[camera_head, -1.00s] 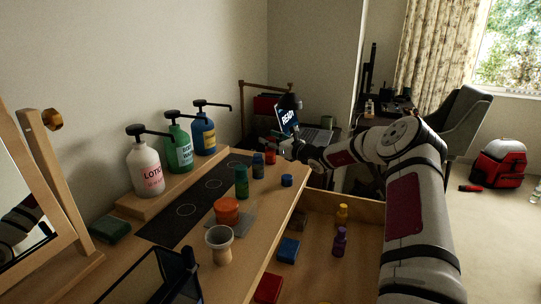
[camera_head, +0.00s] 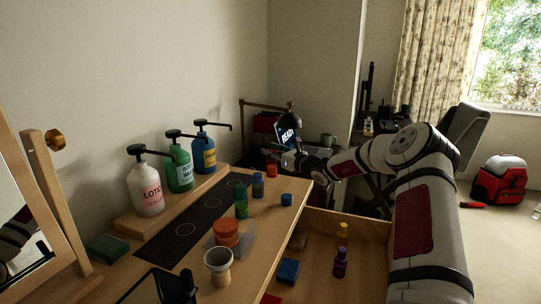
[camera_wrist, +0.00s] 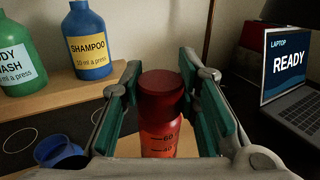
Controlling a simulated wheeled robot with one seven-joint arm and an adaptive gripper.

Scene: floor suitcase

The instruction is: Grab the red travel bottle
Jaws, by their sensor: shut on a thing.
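The red travel bottle (camera_wrist: 161,105) stands roughly upright between my finger pads in the wrist view, with a dark red cap and volume marks on its body. My gripper (camera_wrist: 160,88) is shut on it, with a green pad on each side. In the head view my gripper (camera_head: 281,162) is beside the small red bottle (camera_head: 271,171) near the far end of the wooden top. I cannot tell whether its base touches the surface.
A blue bottle (camera_head: 258,186) and a green bottle (camera_head: 241,202) stand close by. Lotion (camera_head: 148,190), body wash (camera_head: 179,166) and shampoo (camera_head: 205,155) pumps line a raised shelf. An open drawer (camera_head: 320,265) lies right; the laptop (camera_wrist: 291,72) is beyond.

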